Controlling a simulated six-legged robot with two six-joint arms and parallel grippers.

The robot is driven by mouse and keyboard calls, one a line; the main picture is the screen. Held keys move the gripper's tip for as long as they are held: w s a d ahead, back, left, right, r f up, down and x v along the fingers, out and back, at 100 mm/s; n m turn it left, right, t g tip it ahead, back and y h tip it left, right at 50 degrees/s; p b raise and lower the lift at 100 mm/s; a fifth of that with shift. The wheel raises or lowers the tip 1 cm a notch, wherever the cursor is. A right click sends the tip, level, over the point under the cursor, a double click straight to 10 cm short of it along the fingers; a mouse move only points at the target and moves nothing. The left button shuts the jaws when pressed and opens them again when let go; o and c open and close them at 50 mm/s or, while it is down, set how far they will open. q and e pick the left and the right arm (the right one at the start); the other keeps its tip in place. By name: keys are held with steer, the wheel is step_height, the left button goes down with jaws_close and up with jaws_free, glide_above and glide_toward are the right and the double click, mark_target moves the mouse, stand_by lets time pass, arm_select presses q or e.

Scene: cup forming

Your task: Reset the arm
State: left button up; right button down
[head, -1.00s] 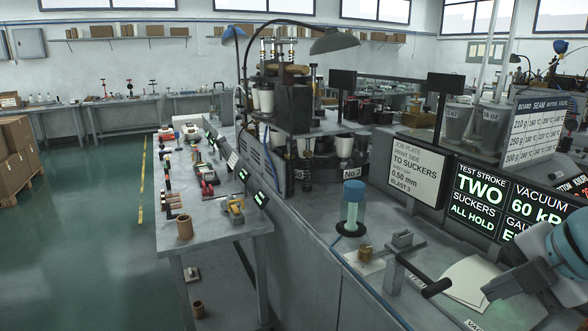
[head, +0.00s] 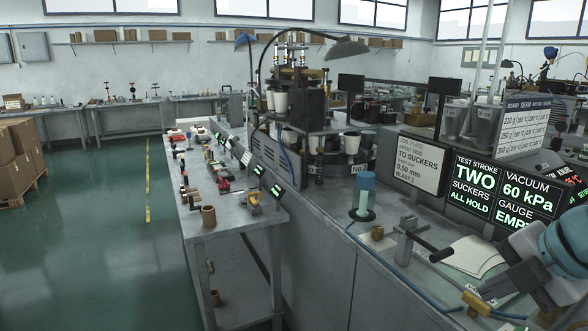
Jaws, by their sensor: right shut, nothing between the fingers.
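My right gripper (head: 488,291) is dark grey, on a teal-jointed arm that comes in from the lower right edge. It is shut and empty, and it shows in front of the workbench (head: 330,215) near the white sheets (head: 474,257). I cannot tell its exact height above the bench. My left gripper is not in view.
A black-handled lever (head: 425,245), a brass block (head: 475,303) and a blue-capped cylinder (head: 364,195) stand on the bench near the arm. Display panels (head: 500,190) stand behind. The cup machine (head: 295,105) is farther back. Green floor (head: 100,240) is clear at left.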

steer(key=w+a+f+m+g+p, duration=0.1)
steer(key=w+a+f+m, duration=0.2)
steer(key=f, duration=0.7)
steer(key=w+a+f+m+g+y, duration=0.1)
steer(key=a+f+m, duration=0.25)
steer(key=f, duration=0.65)
steer(key=w+a+f+m+g+p, duration=0.1)
steer(key=w+a+f+m, duration=0.3)
steer(key=f, duration=0.6)
steer(key=s+a+f+m+g, duration=0.1)
steer(key=s+a+f+m, duration=0.3)
steer(key=s+f+m, duration=0.3)
steer(key=s+a+f+m+g, duration=0.1)
steer(key=s+a+f+m, duration=0.4)
steer(key=s+f, duration=0.8)
steer(key=shift+s+m+g+y+p, duration=0.3)
steer(key=shift+s+m+p, duration=0.05)
steer(key=shift+s+m, duration=0.85)
steer(key=shift+d, duration=0.15)
